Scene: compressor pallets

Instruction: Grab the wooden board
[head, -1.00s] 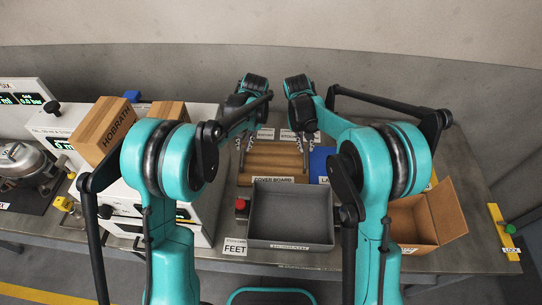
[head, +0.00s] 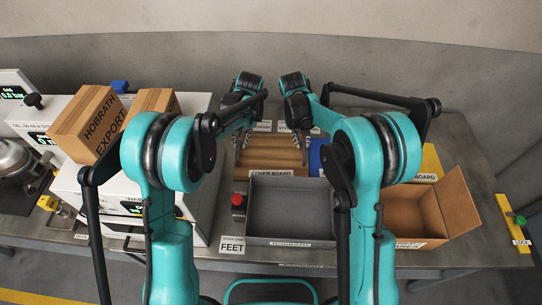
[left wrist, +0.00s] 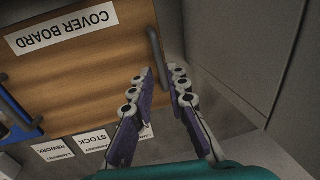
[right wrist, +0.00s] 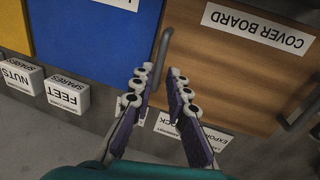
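The wooden board (head: 271,155), labelled COVER BOARD, lies flat on the bench behind the grey bin. It has a dark bar handle at each side end. My left gripper (head: 241,140) is over the board's left end; in the left wrist view (left wrist: 158,72) its fingers are apart, with the handle (left wrist: 155,48) in line with the gap. My right gripper (head: 302,142) is over the right end; in the right wrist view (right wrist: 159,71) its fingers are also apart, with the other handle (right wrist: 163,48) in line with the gap. Neither is closed on a handle.
A grey bin (head: 290,240) stands in front of the board. A blue panel (right wrist: 67,30) lies close beside its right end. A white cabinet with cardboard boxes (head: 90,122) is to the left; an open cardboard box (head: 413,217) is to the right. Small labelled blocks (right wrist: 67,92) stand behind.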

